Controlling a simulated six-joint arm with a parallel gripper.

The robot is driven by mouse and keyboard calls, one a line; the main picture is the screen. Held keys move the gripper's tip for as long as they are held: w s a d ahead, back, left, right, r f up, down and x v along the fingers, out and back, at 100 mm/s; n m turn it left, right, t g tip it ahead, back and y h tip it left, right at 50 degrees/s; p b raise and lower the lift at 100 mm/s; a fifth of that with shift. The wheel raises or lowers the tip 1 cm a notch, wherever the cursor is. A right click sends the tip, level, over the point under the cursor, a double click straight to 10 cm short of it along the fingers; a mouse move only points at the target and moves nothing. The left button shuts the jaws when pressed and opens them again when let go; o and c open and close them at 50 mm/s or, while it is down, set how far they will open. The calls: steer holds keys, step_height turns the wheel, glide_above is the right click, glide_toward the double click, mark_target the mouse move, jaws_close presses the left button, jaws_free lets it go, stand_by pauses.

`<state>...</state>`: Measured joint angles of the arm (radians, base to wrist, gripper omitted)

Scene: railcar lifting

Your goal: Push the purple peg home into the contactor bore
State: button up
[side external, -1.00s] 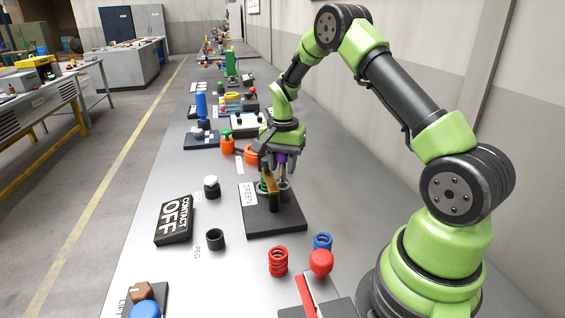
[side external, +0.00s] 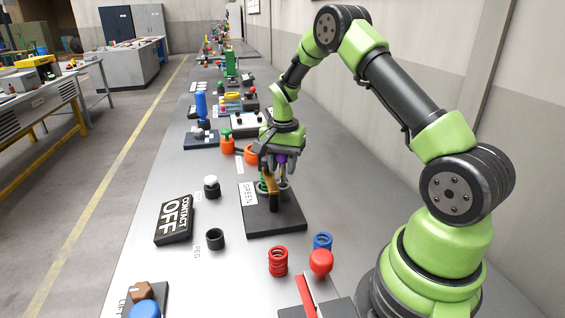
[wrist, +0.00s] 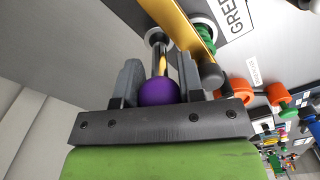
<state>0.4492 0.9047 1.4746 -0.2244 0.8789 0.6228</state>
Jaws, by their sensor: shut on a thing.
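The purple peg's round purple head (wrist: 158,91) sits between the two fingers of my gripper (wrist: 159,76) in the wrist view. My gripper is shut on it. A metal shank runs from the head into a pale ring (wrist: 157,37) on the black base. How deep the shank sits inside is hidden. In the side view my gripper (side external: 281,163) is over the back of the black base (side external: 275,219), with a little purple (side external: 281,158) showing between the fingers.
A brass-coloured bar (wrist: 180,30) and a green coil (wrist: 205,38) stand close beside the peg. A CONTACT OFF block (side external: 174,220), black cup (side external: 215,239), red coil (side external: 278,261) and orange parts (side external: 227,146) lie around the base.

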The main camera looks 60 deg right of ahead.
steer(key=shift+f, duration=0.85)
steer(key=shift+r, duration=0.1)
steer(key=shift+r, duration=0.65)
steer(key=shift+f, duration=0.7)
stand_by(0.8)
steer(key=o, duration=1)
steer(key=shift+o, duration=0.2)
step_height(320, 180, up, 9)
steer(key=shift+f, duration=0.1)
steer(key=shift+s+r, duration=0.1)
steer(key=shift+r, duration=0.45)
